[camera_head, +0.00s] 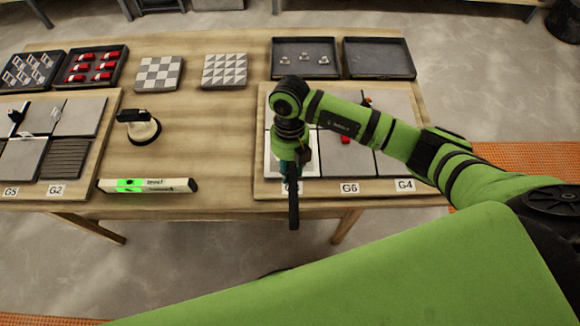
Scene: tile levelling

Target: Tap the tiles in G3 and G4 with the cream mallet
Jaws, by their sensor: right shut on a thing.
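My right gripper (291,165) points down over the front left of the right board (265,188). It is shut on a dark, long handle-like thing (294,208) that hangs toward the board's front edge. No cream mallet head shows; it may be hidden by the gripper. The label G4 (404,185) marks the front right cell, with a grey tile (398,164) in it. The label below my gripper is mostly covered and cannot be read, so I cannot tell which cell is G3. A pale tile (309,168) lies beneath the gripper. My left gripper is not in view.
A suction lifter (143,128) and a green-lit level (147,185) lie between the boards. The left board (83,192) carries grey tiles. Trays (378,58) and tile samples (158,73) line the back. A red piece (345,140) sits near G6 (349,188).

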